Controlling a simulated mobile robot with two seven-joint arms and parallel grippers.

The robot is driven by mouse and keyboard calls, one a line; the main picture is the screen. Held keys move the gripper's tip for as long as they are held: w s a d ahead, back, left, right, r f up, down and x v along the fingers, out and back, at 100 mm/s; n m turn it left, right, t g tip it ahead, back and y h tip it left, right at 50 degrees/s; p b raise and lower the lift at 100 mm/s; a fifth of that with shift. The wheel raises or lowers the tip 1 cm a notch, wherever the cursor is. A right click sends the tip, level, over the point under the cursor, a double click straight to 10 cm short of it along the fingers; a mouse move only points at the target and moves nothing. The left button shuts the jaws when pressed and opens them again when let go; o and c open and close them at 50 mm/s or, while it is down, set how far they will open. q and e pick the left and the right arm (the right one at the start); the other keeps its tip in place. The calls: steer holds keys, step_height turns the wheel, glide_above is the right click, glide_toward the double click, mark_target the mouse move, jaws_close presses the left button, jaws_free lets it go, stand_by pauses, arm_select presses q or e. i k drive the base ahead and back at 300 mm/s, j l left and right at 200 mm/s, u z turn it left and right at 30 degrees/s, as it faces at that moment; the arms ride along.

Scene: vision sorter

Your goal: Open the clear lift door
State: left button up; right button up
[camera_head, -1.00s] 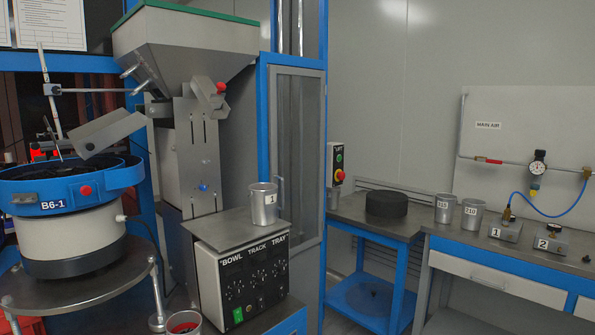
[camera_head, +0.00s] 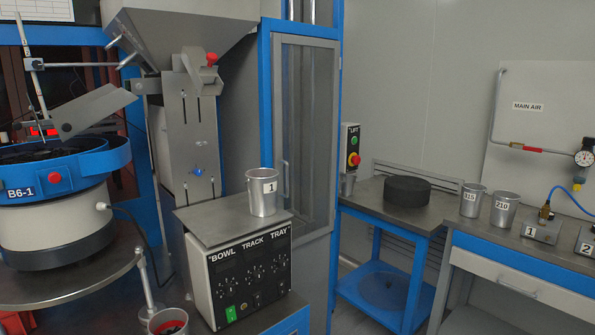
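The clear lift door (camera_head: 306,140) is a tall transparent panel in a grey frame, set in the blue lift frame (camera_head: 266,100) at the centre of the head view. It looks closed. A slim vertical handle (camera_head: 285,182) shows near its left edge. The lower part of the door is partly hidden behind the control box and the cup on it. Neither of my grippers is in view.
A control box (camera_head: 225,272) with a metal cup (camera_head: 262,195) on top stands in front of the door. The lift button box (camera_head: 352,147) is right of it. A bench (camera_head: 366,197) holds a black disc (camera_head: 407,191). The bowl feeder (camera_head: 60,205) is left.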

mark_target(277, 39)
steer(key=i+l+u, duration=0.45)
steer(key=i+l, duration=0.25)
